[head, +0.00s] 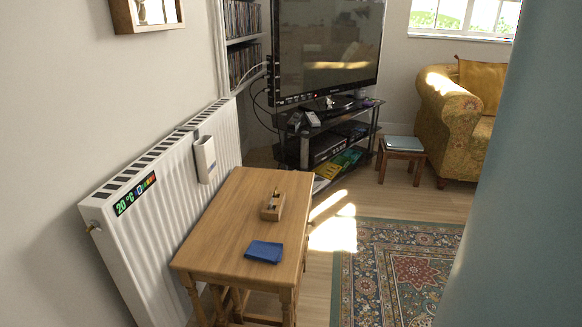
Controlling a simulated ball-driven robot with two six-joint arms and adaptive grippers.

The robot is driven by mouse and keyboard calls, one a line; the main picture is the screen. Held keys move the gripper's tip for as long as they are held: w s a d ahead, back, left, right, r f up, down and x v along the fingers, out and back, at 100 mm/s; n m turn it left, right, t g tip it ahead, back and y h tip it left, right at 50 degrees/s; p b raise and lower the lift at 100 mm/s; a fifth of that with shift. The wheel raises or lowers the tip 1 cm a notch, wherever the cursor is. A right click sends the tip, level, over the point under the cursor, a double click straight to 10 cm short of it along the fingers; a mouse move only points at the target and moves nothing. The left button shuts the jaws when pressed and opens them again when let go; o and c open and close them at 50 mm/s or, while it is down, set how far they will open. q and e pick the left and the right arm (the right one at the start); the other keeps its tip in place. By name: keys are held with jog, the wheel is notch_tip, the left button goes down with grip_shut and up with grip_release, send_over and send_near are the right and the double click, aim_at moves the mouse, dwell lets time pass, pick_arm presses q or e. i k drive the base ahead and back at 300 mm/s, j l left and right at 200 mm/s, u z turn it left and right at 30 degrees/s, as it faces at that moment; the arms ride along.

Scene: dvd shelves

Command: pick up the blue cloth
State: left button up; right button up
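A folded blue cloth (264,252) lies flat near the front right of a wooden table (220,228) in the head view. A small wooden block-like object (273,206) sits behind the cloth on the same table. Neither of my grippers shows in the head view. Nothing covers the cloth.
A white radiator (170,215) stands along the wall, left of the table. A patterned rug (375,285) lies to the right. A TV stand (330,140), a small stool (401,152) and a yellow armchair (447,110) stand farther back. A large blue-grey surface (525,190) blocks the right side.

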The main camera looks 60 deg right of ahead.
aim_at(271, 253)
jog(key=z, duration=1.6)
